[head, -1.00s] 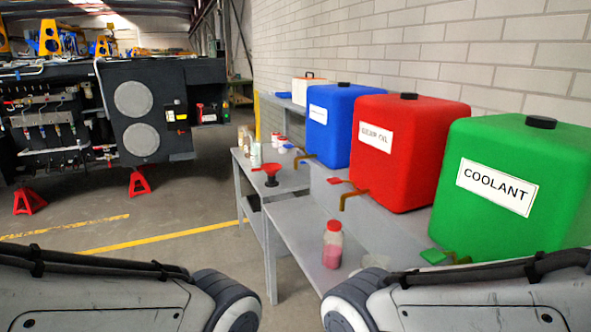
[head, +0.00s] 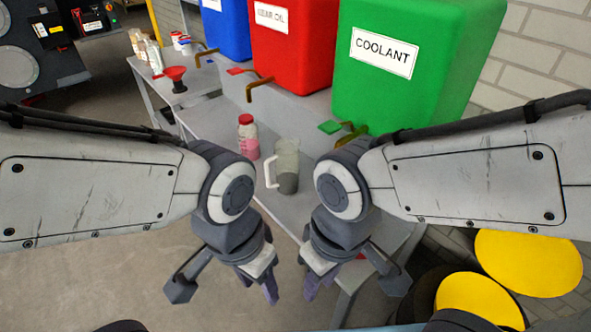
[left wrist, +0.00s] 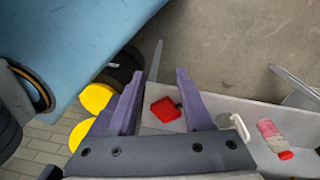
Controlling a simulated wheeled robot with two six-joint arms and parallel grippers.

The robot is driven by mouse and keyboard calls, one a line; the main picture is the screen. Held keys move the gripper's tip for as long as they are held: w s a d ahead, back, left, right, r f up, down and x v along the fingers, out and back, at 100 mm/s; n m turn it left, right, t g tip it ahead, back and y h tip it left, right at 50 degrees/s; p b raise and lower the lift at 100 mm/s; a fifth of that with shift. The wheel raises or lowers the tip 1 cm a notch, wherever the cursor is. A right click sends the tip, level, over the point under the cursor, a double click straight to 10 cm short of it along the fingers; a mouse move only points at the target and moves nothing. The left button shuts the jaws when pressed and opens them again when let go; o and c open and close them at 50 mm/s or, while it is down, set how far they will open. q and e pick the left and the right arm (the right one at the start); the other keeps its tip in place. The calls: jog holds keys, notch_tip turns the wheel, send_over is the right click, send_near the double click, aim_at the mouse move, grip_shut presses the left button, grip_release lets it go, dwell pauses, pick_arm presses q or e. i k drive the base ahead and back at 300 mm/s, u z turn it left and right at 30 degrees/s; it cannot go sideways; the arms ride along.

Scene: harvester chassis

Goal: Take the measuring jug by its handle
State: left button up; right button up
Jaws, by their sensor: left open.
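The measuring jug (head: 287,168) is clear with grey contents and stands upright on the grey bench, below the green coolant tank's tap. Its white handle (head: 270,172) points left in the head view. In the left wrist view the handle (left wrist: 240,128) shows right of the fingers; the jug's body is mostly hidden. My left gripper (head: 259,284) is open and empty, in front of the bench and apart from the jug. Its purple fingers (left wrist: 158,100) show spread in the left wrist view. My right gripper (head: 321,283) is beside it, also apart from the jug; its opening is unclear.
A red-capped bottle with pink contents (head: 248,138) stands left of the jug. The green coolant tank (head: 405,85) and red tank (head: 290,60) stand behind. A red funnel (head: 176,78) is further left. Yellow round lids (head: 528,262) lie at the right. A red object (left wrist: 165,109) lies beyond my left fingers.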

aim_at(286, 151)
jog(key=u, duration=1.8)
jog(key=k, duration=0.95)
jog(key=z, duration=1.3)
jog(key=i, duration=1)
jog(key=u, duration=0.05)
